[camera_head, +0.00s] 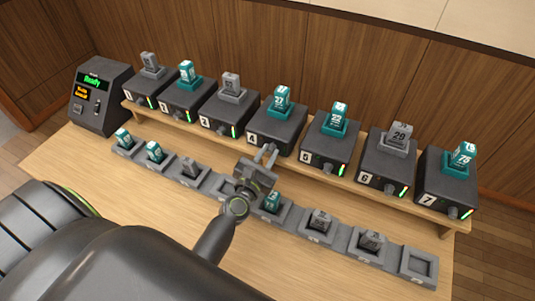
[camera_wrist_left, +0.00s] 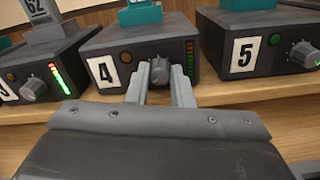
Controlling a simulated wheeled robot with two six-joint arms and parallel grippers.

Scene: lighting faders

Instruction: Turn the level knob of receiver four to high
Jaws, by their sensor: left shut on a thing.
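Receiver four (camera_head: 278,128) is a dark box on the shelf, marked 4, with a teal pack on top. In the left wrist view its front (camera_wrist_left: 118,52) shows the label 4, a small dim lamp and a level column (camera_wrist_left: 190,60) that shows only faint colour. Its level knob (camera_wrist_left: 160,72) is a round grey knob. My left gripper (camera_wrist_left: 162,80) has its fingers on both sides of this knob and is shut on it. In the head view my left gripper (camera_head: 266,155) reaches the front of receiver four. The right gripper is not in view.
Receiver five (camera_head: 330,145) stands right of receiver four, and receiver three (camera_head: 223,115) left of it. Several more receivers line the shelf. A row of trays with packs (camera_head: 320,222) lies on the table in front. A dark console (camera_head: 98,95) reading Ready stands at the left.

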